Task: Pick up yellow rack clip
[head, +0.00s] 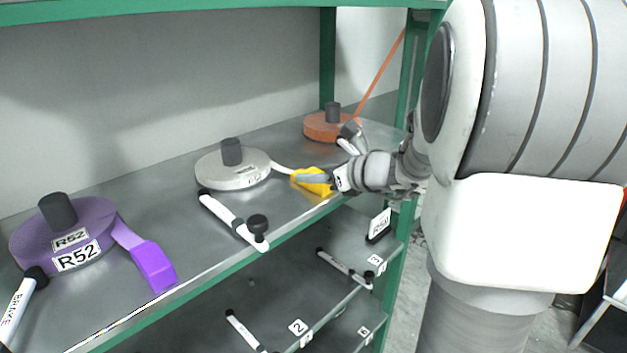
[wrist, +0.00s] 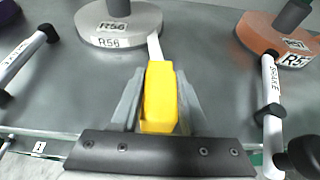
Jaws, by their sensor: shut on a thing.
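The yellow rack clip (head: 314,180) is at the end of a white webbing strip near the shelf's front edge. My gripper (head: 318,179) reaches it from the right and is shut on it. In the wrist view the yellow clip (wrist: 159,98) sits between the two grey fingers of my gripper (wrist: 158,105). The strip runs from the clip to the white webbing roll labelled R56 (head: 232,170), also in the wrist view (wrist: 118,24). I cannot tell whether the clip touches the shelf.
A purple roll R52 (head: 92,215) with a purple clip (head: 153,266) lies at left. An orange roll (head: 322,125) is at the back right.

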